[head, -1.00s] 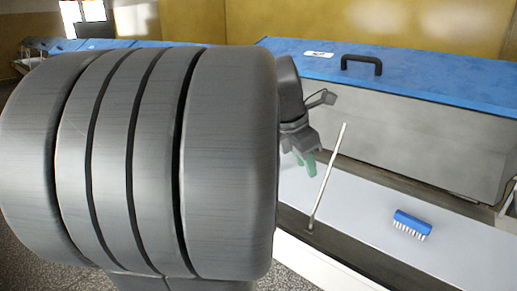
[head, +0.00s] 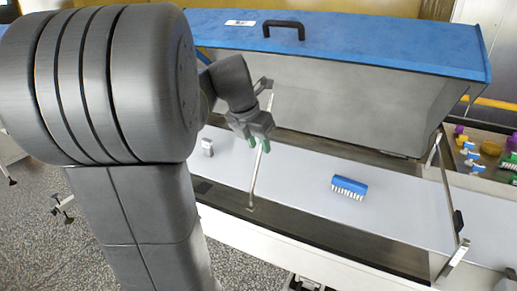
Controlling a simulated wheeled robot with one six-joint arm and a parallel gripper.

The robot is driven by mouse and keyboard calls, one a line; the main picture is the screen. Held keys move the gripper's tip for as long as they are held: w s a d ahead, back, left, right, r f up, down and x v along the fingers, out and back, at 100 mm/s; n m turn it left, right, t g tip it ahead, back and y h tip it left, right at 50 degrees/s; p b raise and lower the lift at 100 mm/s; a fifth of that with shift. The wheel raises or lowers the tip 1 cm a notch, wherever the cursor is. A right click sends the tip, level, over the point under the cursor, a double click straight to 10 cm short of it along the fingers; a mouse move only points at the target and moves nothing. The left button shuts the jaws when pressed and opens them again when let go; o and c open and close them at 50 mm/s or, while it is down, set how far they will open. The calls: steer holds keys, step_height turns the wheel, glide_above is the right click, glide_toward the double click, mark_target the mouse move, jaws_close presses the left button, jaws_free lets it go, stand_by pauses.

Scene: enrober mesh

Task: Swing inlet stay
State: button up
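A thin pale metal stay (head: 254,182) stands tilted at the left part of the machine, its foot by the near rail and its top leaning toward the hood. My gripper (head: 259,144), with green fingertips, is at the upper part of this stay. The fingertips show on either side of the rod with a small gap, so it looks open. Whether they touch the rod cannot be told. A second stay (head: 447,185) stands at the right end, with a black piece on it. Which of the two is the inlet stay is not marked.
The blue lid (head: 370,40) with a black handle (head: 284,26) tops the grey hood (head: 340,100). A blue brush (head: 349,187) lies on the pale belt (head: 300,180). A small grey block (head: 207,146) is at the left. Coloured pieces (head: 470,155) sit at the far right.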

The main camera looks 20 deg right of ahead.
mark_target(260, 147)
steer(key=shift+x, duration=1.5)
steer(key=shift+c, duration=0.2)
jaws_close()
steer(key=shift+w, duration=0.1)
steer(key=shift+w+a+g+h+p, duration=0.4)
steer(key=shift+w+a+g+p, duration=0.1)
steer(key=shift+w+a+p, duration=0.25)
steer(key=shift+o, duration=0.2)
jaws_free()
